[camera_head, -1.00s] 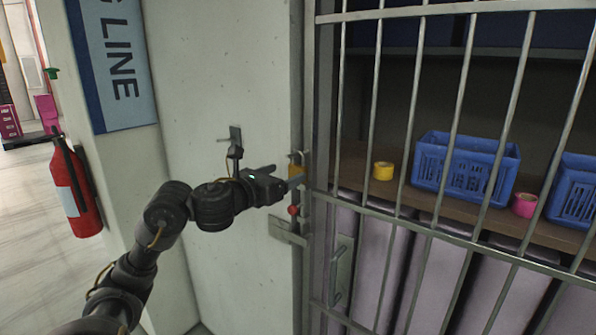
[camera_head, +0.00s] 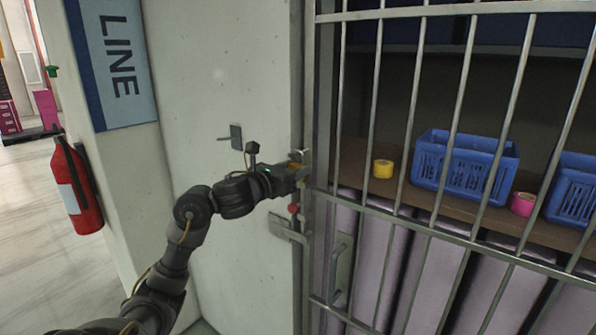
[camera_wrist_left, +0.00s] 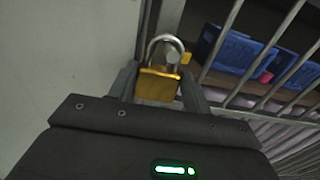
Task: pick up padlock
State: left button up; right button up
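The padlock has a gold body and a grey shackle. In the left wrist view the padlock (camera_wrist_left: 158,86) hangs upright between the fingers of my left gripper (camera_wrist_left: 160,76), one finger on each side of its body. I cannot see clear contact on both sides. In the head view my left gripper (camera_head: 299,166) is at the gate's latch edge and hides most of the padlock (camera_head: 294,165). My right gripper is not in view.
A barred metal gate (camera_head: 436,229) stands to the right. Behind it are blue crates (camera_head: 465,165), a yellow roll (camera_head: 383,169) and a pink roll (camera_head: 522,204) on a shelf. A red knob (camera_head: 293,209) sits just below the gripper. A fire extinguisher (camera_head: 78,190) hangs at left.

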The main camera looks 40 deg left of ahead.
pick_arm(q)
jog(key=c, duration=0.5)
jog(key=shift+r, duration=0.15)
